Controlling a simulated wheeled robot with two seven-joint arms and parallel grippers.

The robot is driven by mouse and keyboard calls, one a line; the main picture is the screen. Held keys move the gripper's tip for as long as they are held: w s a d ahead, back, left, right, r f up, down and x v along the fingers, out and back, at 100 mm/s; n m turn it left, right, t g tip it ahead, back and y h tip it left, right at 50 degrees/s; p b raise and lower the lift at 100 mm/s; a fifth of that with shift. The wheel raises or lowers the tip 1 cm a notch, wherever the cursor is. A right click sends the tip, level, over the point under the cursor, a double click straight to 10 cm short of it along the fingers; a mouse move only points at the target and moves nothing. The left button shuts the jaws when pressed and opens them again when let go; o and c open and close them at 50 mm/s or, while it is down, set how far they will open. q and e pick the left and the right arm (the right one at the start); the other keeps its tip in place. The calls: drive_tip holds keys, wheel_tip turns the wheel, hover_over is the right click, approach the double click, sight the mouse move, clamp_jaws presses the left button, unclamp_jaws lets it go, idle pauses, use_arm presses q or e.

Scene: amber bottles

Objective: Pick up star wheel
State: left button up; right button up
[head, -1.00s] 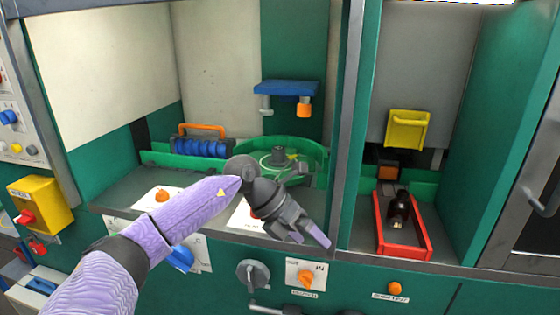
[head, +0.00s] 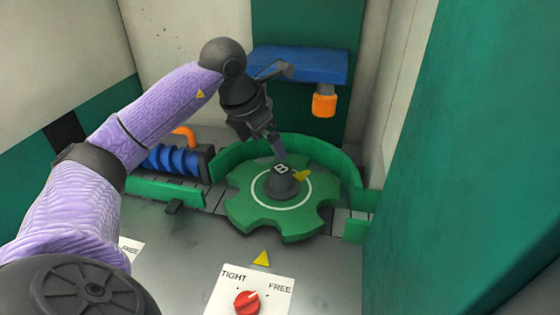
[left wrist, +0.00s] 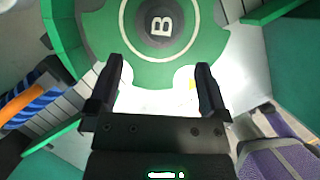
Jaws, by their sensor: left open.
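The star wheel (head: 248,204) is a green notched disc with a white ring and a dark hub (head: 283,182) marked B. It lies flat in front of a curved green guide. My left gripper (head: 278,150) is above the wheel's back part in the head view, pointing down near the hub. In the left wrist view the wheel (left wrist: 205,42) fills the top, and the open, empty fingers of my left gripper (left wrist: 160,82) point toward its edge, with the hub ahead between them. I cannot tell whether they touch it. My right gripper is not in view.
The curved green guide (head: 335,160) rings the back of the wheel. A blue overhead block (head: 310,66) with an orange knob (head: 324,103) hangs behind. A blue screw (head: 172,158) lies left. A red TIGHT/FREE knob (head: 247,302) is in front. A green wall (head: 470,170) stands right.

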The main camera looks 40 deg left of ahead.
sight(281, 168)
use_arm(q)
drive_tip(key=x, duration=0.5)
drive_tip(key=b+x, duration=0.1)
drive_tip(key=x, duration=0.3)
drive_tip(key=shift+d+f, duration=0.2)
drive_tip(key=shift+f, duration=0.2)
drive_tip(key=shift+w+r, duration=0.1)
clamp_jaws()
